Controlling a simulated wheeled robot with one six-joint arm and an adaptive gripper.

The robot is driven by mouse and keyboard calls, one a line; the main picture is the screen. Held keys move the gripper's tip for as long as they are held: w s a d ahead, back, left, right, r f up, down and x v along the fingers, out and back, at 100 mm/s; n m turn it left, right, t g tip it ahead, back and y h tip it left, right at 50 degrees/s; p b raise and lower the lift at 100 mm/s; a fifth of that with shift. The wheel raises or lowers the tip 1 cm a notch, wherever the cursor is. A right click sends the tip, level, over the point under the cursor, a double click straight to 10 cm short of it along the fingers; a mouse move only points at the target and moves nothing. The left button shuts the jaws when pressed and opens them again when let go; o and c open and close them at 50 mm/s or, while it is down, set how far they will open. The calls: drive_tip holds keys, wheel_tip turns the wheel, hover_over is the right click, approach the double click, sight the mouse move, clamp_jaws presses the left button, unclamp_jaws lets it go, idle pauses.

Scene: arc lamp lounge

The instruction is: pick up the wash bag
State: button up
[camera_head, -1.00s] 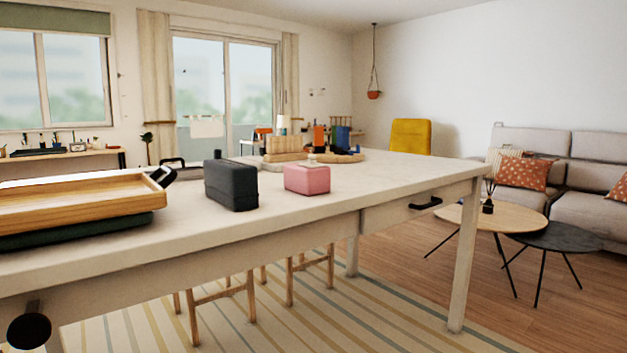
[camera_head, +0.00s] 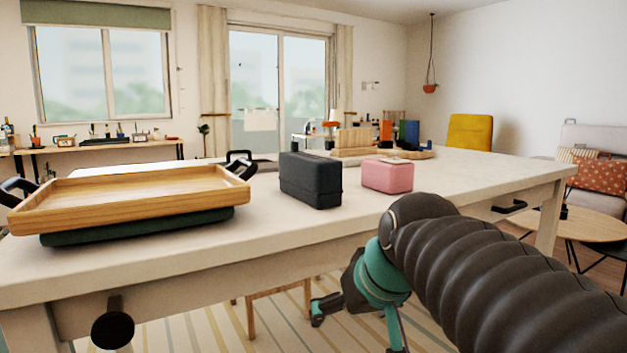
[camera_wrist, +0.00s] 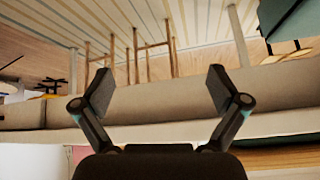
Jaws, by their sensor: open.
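Two boxy bags stand side by side on the white table (camera_head: 440,180): a larger black one (camera_head: 311,180) and a smaller pink one (camera_head: 388,176) to its right. I cannot tell for certain which is the wash bag. My gripper (camera_head: 358,332) hangs in front of the table, below its top and apart from both bags. In the wrist view my gripper (camera_wrist: 160,85) has its two fingers spread wide with nothing between them. That view looks upside down past the table edge to the floor. A pink patch shows at its lower left.
A wooden tray (camera_head: 130,197) lies on a dark green thing (camera_head: 140,226) at the table's left. A wooden rack (camera_head: 354,138) and several small items stand at the table's back. Chair legs show under the table. A round side table (camera_head: 585,224) is at the right.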

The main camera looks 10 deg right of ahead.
sight(308, 156)
drive_tip(key=w+d+r+n+t+y+b, duration=0.1)
drive_tip(key=w+d+r+n+t, duration=0.1)
drive_tip(key=w+r, duration=0.9)
drive_tip(key=w+d+r+n+t+y, duration=0.1)
drive_tip(key=w+d+r+t+y, duration=0.1)
drive_tip(key=w+r, duration=0.9)
drive_tip(key=x, duration=0.4)
drive_tip(key=r+x, duration=0.1)
drive_tip(key=x, duration=0.1)
drive_tip(key=shift+w+a, duration=0.25)
drive_tip(key=shift+w, duration=0.05)
drive_tip(key=shift+r+x, duration=0.15)
drive_tip(key=shift+x, duration=1.2)
drive_tip(key=shift+r+x, duration=0.15)
drive_tip(key=shift+x, duration=1.15)
drive_tip(key=shift+w+a, duration=0.1)
drive_tip(key=shift+a, duration=0.1)
drive_tip(key=c, duration=1.5)
drive_tip(key=shift+c, duration=0.4)
drive_tip(key=shift+r, duration=0.2)
